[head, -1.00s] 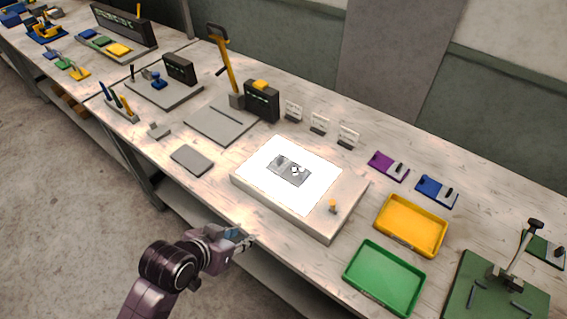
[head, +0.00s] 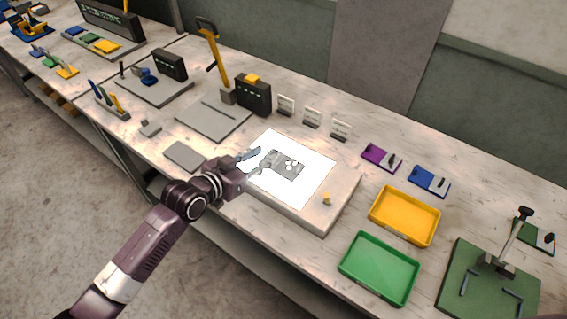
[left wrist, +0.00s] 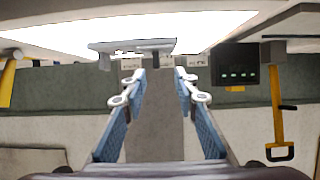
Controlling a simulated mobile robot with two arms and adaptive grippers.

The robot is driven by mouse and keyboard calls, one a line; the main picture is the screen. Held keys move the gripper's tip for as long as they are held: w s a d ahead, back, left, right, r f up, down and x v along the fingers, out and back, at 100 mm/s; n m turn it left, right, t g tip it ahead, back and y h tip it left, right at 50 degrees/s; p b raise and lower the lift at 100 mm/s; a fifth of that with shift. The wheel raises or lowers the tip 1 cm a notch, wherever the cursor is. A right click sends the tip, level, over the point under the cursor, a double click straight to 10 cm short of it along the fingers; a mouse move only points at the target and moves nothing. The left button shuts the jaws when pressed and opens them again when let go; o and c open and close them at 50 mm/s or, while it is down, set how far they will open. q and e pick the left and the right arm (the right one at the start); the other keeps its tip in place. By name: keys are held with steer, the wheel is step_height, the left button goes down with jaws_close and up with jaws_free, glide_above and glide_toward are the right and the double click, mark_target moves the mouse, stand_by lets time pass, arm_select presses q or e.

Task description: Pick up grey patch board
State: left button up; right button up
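A small grey board (head: 288,171) with pale cut-outs lies on the bright white panel of a light box (head: 318,218). In the left wrist view, the grey board (left wrist: 132,46) shows thin and edge-on, beyond the fingertips. My left gripper (head: 257,161) is over the left part of the lit panel, just left of the board. Its two blue-padded fingers (left wrist: 159,88) are spread apart with nothing between them. It looks close to the board, but I cannot tell whether it touches. My right gripper is out of view.
A yellow tray (head: 405,216) and a green tray (head: 379,269) stand empty to the right. A small peg (head: 326,198) rises from the light box's corner. A plain grey plate (head: 183,156) lies left. Small white cards and a dark block (head: 253,96) stand behind.

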mark_target(282, 161)
arm_select(q)
steer(key=shift+w+d+f+p, duration=0.25)
steer(key=shift+w+d+p, duration=0.1)
steer(key=shift+w+d, duration=0.1)
steer(key=x, duration=0.1)
steer(key=p+x, duration=0.1)
steer(key=shift+w+d+f, duration=0.15)
steer(key=shift+d+f, duration=0.15)
steer(key=shift+f, duration=0.1)
steer(key=shift+w+d+f, duration=0.3)
steer(key=shift+w, duration=0.1)
jaws_close()
